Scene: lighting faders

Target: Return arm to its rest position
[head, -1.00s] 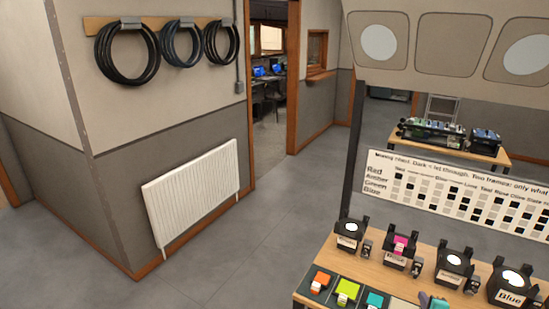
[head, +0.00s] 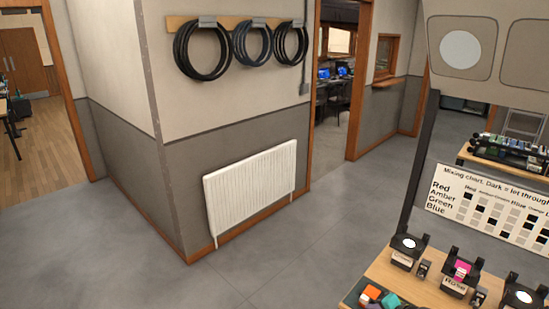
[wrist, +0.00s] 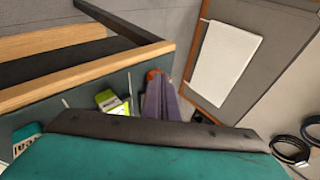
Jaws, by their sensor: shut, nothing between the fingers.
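My gripper (wrist: 162,86) shows in the wrist view as two purple fingers side by side, shut with nothing held. The teal wrist housing fills the bottom of that view. The fingers appear to be apart from the lime-labelled piece (wrist: 107,99) to their left. An orange patch shows at the fingertips, and I cannot tell whether the fingers touch it. In the head view I cannot make out the gripper clearly.
In the head view the wooden bench (head: 398,276) with black lamp units (head: 461,271) is at bottom right, beside a dark post (head: 421,165) and mixing chart (head: 481,205). A white radiator (head: 250,188) and hanging cables (head: 203,52) are on the wall. Grey floor is clear.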

